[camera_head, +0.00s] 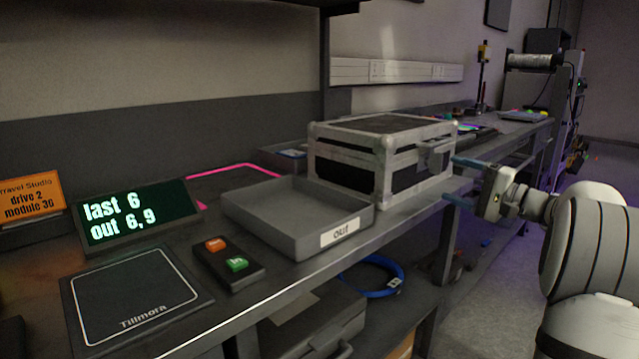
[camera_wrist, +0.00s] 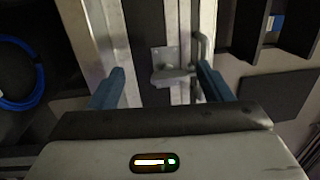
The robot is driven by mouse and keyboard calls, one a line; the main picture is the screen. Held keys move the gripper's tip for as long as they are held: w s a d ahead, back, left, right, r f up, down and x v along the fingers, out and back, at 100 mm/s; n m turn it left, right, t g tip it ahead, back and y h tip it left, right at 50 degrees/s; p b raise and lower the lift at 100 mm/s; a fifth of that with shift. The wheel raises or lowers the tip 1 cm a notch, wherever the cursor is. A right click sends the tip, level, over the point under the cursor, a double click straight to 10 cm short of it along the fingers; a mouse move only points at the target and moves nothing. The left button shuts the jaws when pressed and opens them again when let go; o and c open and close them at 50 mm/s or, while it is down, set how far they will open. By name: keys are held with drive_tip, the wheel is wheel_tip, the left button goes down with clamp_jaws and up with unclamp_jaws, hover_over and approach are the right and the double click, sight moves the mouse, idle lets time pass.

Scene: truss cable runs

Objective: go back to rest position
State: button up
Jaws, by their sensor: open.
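My gripper (camera_head: 462,179) is at the right in the head view, just off the front right of a black case with silver edges (camera_head: 386,172). Its two blue fingers are spread apart with nothing between them. In the wrist view my gripper (camera_wrist: 160,90) shows both blue fingers apart, with a metal latch (camera_wrist: 172,68) on the case beyond them. The fingers look clear of the latch, but I cannot tell the exact gap. The case is closed and stands on the bench.
A grey tray labelled "out" (camera_head: 290,235) sits left of the case. A button box (camera_head: 228,262), a display (camera_head: 136,215) and a black Tillmora pad (camera_head: 135,295) are farther left. A blue cable coil (camera_head: 373,293) lies below the bench top. Open floor (camera_head: 490,262) shows at the right.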

drive_tip(key=s+a+r+n+g+h+p, duration=0.25)
drive_tip(key=s+a+g+p, duration=0.25)
drive_tip(key=s+a+p, duration=0.45)
drive_tip(key=s+a+r+n+g+h+p, duration=0.15)
drive_tip(key=s+a+r+g+p, duration=0.35)
drive_tip(key=a, duration=0.7)
drive_tip(key=s+r+n+h+p, duration=0.2)
drive_tip(key=s+h+p, duration=0.2)
drive_tip(key=s+p, duration=0.4)
drive_tip(key=s+r+n+g+h+p, duration=0.1)
drive_tip(key=s+n+h+p, duration=0.2)
drive_tip(key=s+p, duration=0.6)
drive_tip(key=shift+s+d+r+n+g+h+p, duration=0.15)
drive_tip(key=shift+s+r+n+g+h+p, duration=0.2)
drive_tip(key=shift+s+h, duration=0.45)
drive_tip(key=shift+w, duration=0.1)
